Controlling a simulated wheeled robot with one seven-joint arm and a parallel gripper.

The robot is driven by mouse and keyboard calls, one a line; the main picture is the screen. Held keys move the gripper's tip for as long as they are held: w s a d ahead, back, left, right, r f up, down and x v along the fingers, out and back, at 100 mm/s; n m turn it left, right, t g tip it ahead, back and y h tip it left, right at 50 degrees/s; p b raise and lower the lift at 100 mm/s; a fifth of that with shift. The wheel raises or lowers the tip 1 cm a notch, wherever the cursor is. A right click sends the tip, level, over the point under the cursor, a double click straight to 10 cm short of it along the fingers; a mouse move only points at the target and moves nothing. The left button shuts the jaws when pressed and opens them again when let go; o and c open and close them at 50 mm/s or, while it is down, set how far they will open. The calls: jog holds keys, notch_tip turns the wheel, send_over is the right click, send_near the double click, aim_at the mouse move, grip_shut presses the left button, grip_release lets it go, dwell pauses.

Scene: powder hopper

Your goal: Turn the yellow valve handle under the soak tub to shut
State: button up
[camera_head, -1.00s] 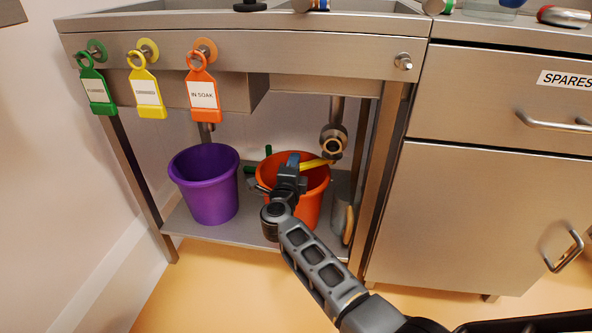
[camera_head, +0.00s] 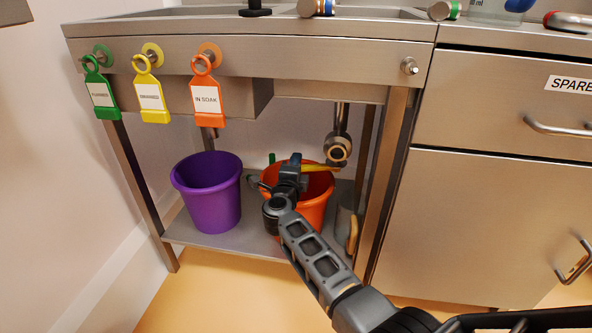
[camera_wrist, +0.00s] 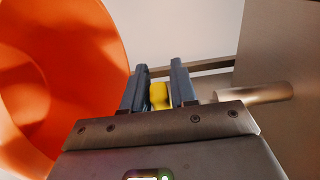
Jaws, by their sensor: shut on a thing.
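The yellow valve handle (camera_head: 318,167) is under the soak tub (camera_head: 230,97), stretching sideways from my gripper toward the valve (camera_head: 338,147) on the drain pipe. My gripper (camera_head: 290,165) is at the handle's left part, in front of the orange bucket. In the wrist view the yellow handle (camera_wrist: 159,95) sits between the two dark fingers of my gripper (camera_wrist: 158,88), which are shut on it. The handle's end inside the jaws is partly hidden in the head view.
An orange bucket (camera_head: 312,205) stands close behind and below my gripper. A purple bucket (camera_head: 207,195) stands to its left on the lower shelf (camera_head: 217,241). A steel leg (camera_head: 387,180) and cabinet are at right. Three tags, including an orange one (camera_head: 207,97), hang in front of the tub.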

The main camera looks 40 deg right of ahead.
jog(key=shift+s+d+f, duration=0.1)
jog(key=shift+d+f, duration=0.05)
jog(key=shift+d, duration=0.15)
jog(key=shift+b+x, duration=0.65)
jog(key=shift+x, duration=0.65)
jog(key=o, duration=0.8)
jog(key=shift+a, duration=0.1)
jog(key=shift+p+v, duration=2.9)
jog(key=shift+v, duration=1.65)
jog(key=shift+a, duration=0.1)
